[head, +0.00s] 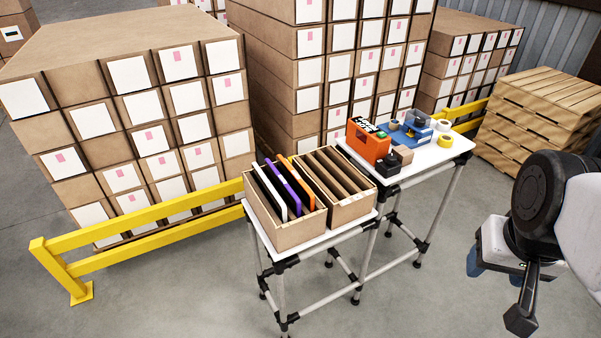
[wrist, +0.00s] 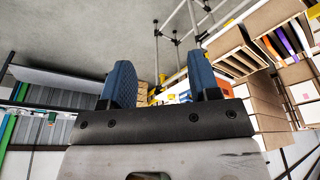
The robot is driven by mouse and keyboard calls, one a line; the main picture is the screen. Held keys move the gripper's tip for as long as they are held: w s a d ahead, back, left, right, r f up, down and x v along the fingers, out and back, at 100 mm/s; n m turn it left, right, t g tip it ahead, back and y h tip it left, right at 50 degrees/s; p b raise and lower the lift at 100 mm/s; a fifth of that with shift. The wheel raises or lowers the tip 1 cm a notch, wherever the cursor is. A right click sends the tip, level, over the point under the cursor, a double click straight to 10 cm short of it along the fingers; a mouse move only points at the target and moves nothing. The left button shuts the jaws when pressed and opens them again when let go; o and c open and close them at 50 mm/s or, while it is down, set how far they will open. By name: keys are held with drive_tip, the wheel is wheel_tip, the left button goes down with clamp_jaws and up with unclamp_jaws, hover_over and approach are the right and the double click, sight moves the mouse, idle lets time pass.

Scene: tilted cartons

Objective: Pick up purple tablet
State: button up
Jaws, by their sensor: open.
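The purple tablet (head: 287,189) stands on edge in the left open carton (head: 276,238), between a white-faced tablet (head: 274,190) and an orange tablet (head: 298,185). A dark tablet is at the left of the same row. In the wrist view, the purple tablet (wrist: 285,39) shows at the upper right, tilted in the picture. My gripper (wrist: 162,80) is open, with its two blue fingers apart and nothing visible held between them. It is well away from the cartons. In the head view my arm is at the right edge, apart from the tables.
A second carton with brown dividers (head: 350,208) stands right beside the tablet carton. The farther table (head: 447,150) carries an orange box (head: 368,143), a blue bin and tape rolls. Yellow rails (head: 150,222) and stacked boxes stand behind. Floor in front is clear.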

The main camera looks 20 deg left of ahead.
drive_tip(key=shift+c, duration=0.7)
drive_tip(key=shift+w, duration=0.1)
